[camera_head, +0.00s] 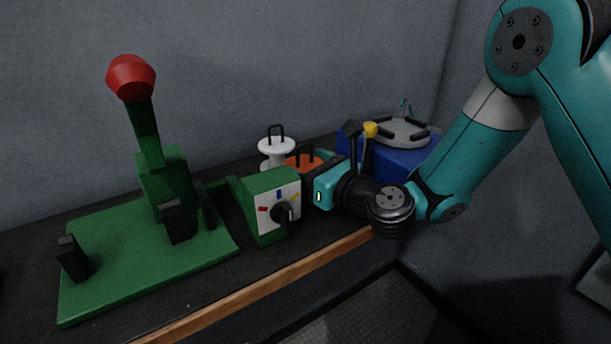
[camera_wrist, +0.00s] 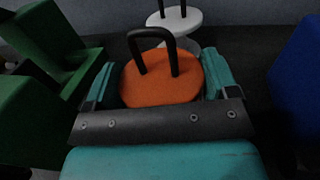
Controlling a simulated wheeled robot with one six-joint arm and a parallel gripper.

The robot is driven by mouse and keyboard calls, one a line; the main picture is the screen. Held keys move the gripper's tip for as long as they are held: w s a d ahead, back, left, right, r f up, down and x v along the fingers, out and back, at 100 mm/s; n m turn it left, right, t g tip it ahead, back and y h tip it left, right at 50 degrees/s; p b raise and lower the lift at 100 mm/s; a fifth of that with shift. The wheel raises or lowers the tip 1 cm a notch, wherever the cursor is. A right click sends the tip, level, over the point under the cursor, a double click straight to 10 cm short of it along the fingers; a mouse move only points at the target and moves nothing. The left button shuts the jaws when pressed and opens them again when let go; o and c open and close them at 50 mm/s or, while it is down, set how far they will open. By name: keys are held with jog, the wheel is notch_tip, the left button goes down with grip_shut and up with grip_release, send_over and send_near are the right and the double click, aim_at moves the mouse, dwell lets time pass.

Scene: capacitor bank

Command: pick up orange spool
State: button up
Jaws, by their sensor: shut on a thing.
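The orange spool (camera_wrist: 150,88) has a round orange top with a black loop handle. In the wrist view it sits between the two teal fingers of my gripper (camera_wrist: 160,82), which are shut on it from either side. In the head view the orange spool (camera_head: 303,162) shows only partly, behind the green box and my gripper (camera_head: 318,172). Its lower part is hidden, so I cannot tell whether it touches the table.
A white spool (camera_head: 276,150) stands just behind the orange one. A green box with a dial (camera_head: 262,212) and a green base with a red-knobbed lever (camera_head: 130,270) are left. A blue box (camera_head: 400,161) is right. A wooden strip (camera_head: 270,285) edges the table.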

aim_at(307, 165)
jog(key=shift+r, duration=0.1)
notch_tip(307, 165, up, 20)
jog(key=p, duration=0.9)
